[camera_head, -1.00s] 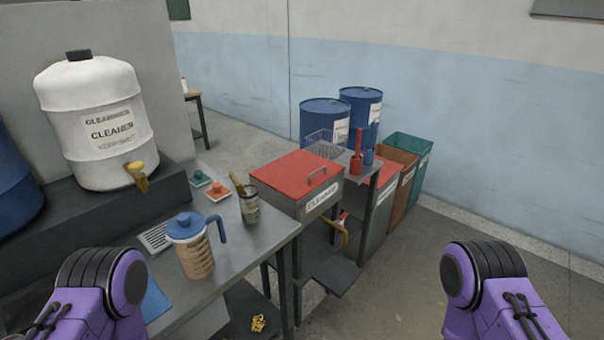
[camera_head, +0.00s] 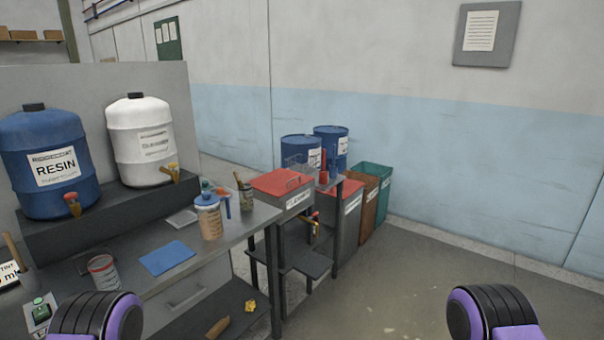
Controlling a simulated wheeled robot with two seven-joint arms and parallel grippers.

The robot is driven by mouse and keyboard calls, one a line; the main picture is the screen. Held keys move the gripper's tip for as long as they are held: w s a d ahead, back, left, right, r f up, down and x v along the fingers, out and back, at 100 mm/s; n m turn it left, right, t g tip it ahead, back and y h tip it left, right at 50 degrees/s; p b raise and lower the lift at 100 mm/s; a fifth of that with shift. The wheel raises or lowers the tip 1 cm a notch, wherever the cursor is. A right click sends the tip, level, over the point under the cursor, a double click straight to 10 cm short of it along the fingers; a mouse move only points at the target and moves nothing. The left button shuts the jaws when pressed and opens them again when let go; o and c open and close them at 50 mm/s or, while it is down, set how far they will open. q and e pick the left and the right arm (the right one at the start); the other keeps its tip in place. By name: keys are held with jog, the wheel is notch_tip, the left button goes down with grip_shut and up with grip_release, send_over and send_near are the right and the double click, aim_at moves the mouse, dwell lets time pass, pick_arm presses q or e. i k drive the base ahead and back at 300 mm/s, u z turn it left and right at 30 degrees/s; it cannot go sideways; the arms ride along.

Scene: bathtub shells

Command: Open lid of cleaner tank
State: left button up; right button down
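The cleaner tank (camera_head: 297,203) is a grey metal box with a label on its front. Its red lid (camera_head: 277,182) lies flat and closed on top, with a metal handle (camera_head: 293,182) near the right edge. The tank stands on a dark stand beyond the right end of the workbench, and a tap (camera_head: 314,218) shows low on its front. Purple and black parts of my two arms show at the bottom left and bottom right. Both are well short of the tank. Neither gripper's fingers are in view.
The workbench (camera_head: 128,237) on the left holds a blue-lidded jug (camera_head: 208,218), a blue cloth (camera_head: 167,257) and a can (camera_head: 103,272). Blue resin (camera_head: 47,165) and white cleaner (camera_head: 139,143) containers stand behind. Floor at right is clear.

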aim_at(281, 182)
jog(key=z, duration=0.8)
jog(key=i, duration=1.3)
jog(key=u, duration=0.45)
